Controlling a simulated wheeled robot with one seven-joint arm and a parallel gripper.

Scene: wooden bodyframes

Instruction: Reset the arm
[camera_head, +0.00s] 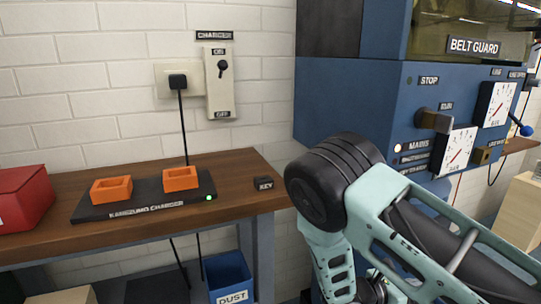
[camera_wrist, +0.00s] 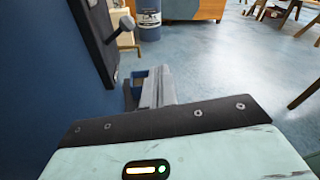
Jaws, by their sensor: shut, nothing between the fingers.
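My arm (camera_head: 400,225) is in the right part of the head view, bent in front of the blue machine; its gripper end is out of that view. In the wrist view my gripper (camera_wrist: 155,85) shows past the pale green wrist housing. Its grey fingers are together with nothing between them. The fingers are close to a blue surface on the left, with a dark panel (camera_wrist: 97,35) and a lever (camera_wrist: 122,30) just above left of them. I cannot tell whether anything touches.
The blue machine (camera_head: 350,100) fills the right. A DUST bin (camera_head: 231,278) is below. Open floor (camera_wrist: 225,65) lies right in the wrist view.

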